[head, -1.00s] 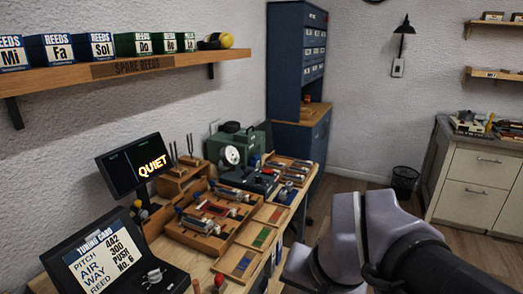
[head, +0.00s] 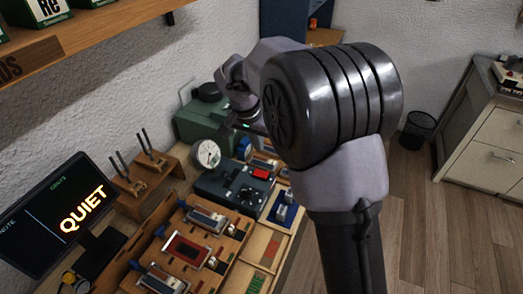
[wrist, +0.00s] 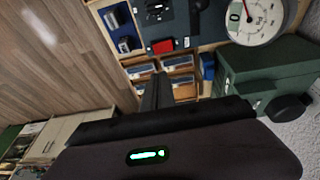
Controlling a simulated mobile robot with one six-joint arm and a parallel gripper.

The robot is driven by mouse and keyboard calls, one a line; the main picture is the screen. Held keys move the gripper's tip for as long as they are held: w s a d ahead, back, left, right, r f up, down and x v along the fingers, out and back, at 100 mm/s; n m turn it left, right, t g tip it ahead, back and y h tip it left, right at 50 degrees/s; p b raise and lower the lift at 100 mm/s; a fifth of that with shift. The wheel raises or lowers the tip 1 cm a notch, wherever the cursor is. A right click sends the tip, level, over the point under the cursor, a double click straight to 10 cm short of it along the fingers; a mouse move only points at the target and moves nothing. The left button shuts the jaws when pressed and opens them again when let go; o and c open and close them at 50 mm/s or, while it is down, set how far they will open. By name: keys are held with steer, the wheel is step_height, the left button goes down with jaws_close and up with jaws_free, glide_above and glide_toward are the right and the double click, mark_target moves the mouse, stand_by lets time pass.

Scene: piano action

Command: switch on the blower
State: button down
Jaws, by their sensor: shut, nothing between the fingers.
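A green machine (head: 203,115), which looks like the blower, stands on the bench near the wall. It also shows in the wrist view (wrist: 265,72). A round white gauge (head: 206,154) stands beside it and reads near zero in the wrist view (wrist: 258,22). A dark blue box (head: 225,187) with a red switch (head: 262,173) sits in front; the switch shows in the wrist view too (wrist: 163,46). I cannot tell the switch's position. My gripper (wrist: 155,92) is shut and empty, above the bench beside the green machine; my arm partly hides it in the head view.
A monitor (head: 62,215) reads QUIET. Wooden trays of reed parts (head: 190,250) fill the bench's near part. A shelf (head: 85,45) juts from the wall at upper left.

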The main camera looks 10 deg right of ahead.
mark_target(267, 175)
steer(key=b+x, duration=0.1)
steer(key=x, duration=0.3)
steer(key=s+b+x, duration=0.1)
steer(key=b+x, duration=0.1)
steer(key=x, duration=0.2)
steer(key=b+x, duration=0.1)
steer(key=x, duration=0.3)
steer(key=shift+s+a+f, duration=0.15)
steer(key=shift+f, duration=0.35)
steer(key=shift+f+b, duration=0.35)
steer(key=shift+f, duration=0.15)
steer(key=shift+s+d+f+b, duration=0.15)
steer(key=shift+d+f+b, duration=0.05)
steer(key=shift+f+b, duration=0.25)
steer(key=shift+r, duration=0.15)
steer(key=shift+a, duration=0.15)
steer(key=shift+w+a+r, duration=0.25)
steer(key=shift+w+a, duration=0.2)
steer(key=shift+a, duration=0.05)
